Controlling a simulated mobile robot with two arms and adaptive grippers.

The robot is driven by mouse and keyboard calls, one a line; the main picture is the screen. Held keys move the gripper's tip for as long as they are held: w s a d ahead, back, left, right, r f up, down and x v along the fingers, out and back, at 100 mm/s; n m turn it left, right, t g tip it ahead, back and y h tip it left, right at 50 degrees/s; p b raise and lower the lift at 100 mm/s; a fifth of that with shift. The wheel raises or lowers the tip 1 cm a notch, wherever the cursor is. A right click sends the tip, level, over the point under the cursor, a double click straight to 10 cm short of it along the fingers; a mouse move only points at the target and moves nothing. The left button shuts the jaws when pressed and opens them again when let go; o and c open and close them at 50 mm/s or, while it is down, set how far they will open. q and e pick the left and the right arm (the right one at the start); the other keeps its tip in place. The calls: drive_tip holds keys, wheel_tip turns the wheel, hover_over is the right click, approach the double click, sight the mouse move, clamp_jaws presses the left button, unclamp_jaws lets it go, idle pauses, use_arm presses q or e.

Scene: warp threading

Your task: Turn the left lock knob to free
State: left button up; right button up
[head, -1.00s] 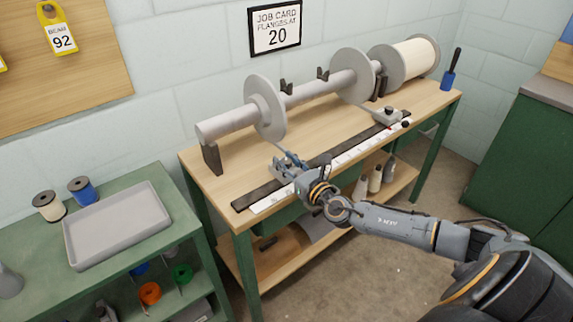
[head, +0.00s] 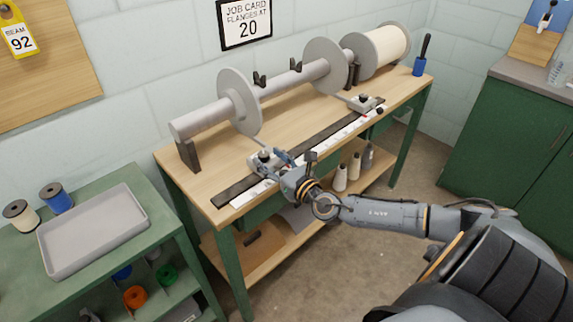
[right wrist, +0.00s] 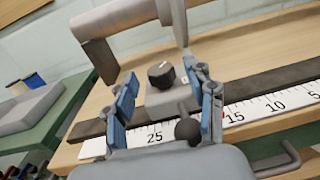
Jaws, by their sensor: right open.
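The left lock knob (right wrist: 160,75) is a round black knob with a white mark on top. It sits on the grey left carriage (right wrist: 165,98) on the ruler rail, and also shows in the head view (head: 265,153). My right gripper (right wrist: 165,92) is open, with its blue-padded fingers apart on either side of the carriage and knob. In the right wrist view the knob shows between and a little beyond the fingertips, with no visible contact. A black ball (right wrist: 187,130) shows near the right finger. My left gripper is not in view.
The beam's left flange (head: 239,101) rises just behind the carriage. The white ruler (head: 325,143) and dark rail run along the bench front. The right carriage (head: 363,102) stands farther along. A grey tray (head: 94,232) lies on the green shelf at left.

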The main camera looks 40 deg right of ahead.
drive_tip(key=s, duration=0.9)
drive_tip(key=shift+d, duration=0.1)
